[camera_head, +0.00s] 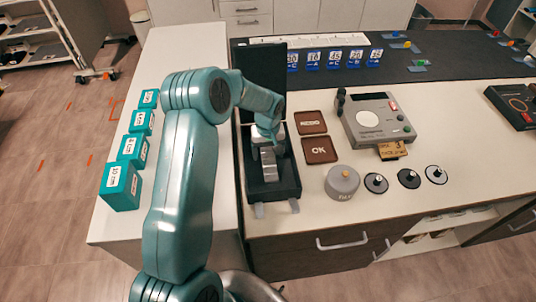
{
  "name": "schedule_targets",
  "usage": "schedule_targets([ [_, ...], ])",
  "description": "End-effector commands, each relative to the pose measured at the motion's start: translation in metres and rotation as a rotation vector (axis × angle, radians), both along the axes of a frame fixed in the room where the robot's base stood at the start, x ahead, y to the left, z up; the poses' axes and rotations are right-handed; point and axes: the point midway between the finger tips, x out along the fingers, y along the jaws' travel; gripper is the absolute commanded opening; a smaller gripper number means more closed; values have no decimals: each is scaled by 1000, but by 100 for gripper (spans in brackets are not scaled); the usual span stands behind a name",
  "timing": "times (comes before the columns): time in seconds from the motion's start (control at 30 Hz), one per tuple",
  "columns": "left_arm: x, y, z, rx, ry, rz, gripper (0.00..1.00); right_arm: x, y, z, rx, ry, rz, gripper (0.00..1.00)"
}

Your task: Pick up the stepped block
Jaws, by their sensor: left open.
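The stepped block (269,168) is a grey metal piece with step-like bands. It lies in a black open case (288,186) on the counter, whose dark lid stands up behind. My left arm comes in from the lower left and bends over the case. My left gripper (266,143) is open at the far end of the block, pointing down. The wrist hides part of the case, and I cannot tell whether the fingers touch the block. My right gripper is out of view.
Teal labelled boxes (122,186) stand in a row on the left counter. Right of the case are brown REDO (311,122) and OK (320,150) plates, a grey device (378,122), a round grey weight (342,183) and small black and white discs (409,179). Numbered blue tags stand behind.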

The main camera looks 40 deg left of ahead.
Motion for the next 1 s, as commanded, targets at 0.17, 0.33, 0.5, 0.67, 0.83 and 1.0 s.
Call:
schedule_targets([
  [0.17, 0, 0, 0, 0, 0, 0, 60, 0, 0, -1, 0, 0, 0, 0],
  [0.33, 0, 0, 0, 0, 0, 0, 5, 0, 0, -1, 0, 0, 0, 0],
  [0.5, 0, 0, 1, 0, -1, 0, 0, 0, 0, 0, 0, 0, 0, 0],
  [0.67, 0, 0, 3, 1, -2, 0, 0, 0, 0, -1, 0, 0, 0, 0],
  [0.83, 1, 1, 19, 3, -5, 0, 0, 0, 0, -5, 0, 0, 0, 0],
  [1.0, 2, 1, 53, 3, -7, 1, 0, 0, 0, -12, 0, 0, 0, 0],
])
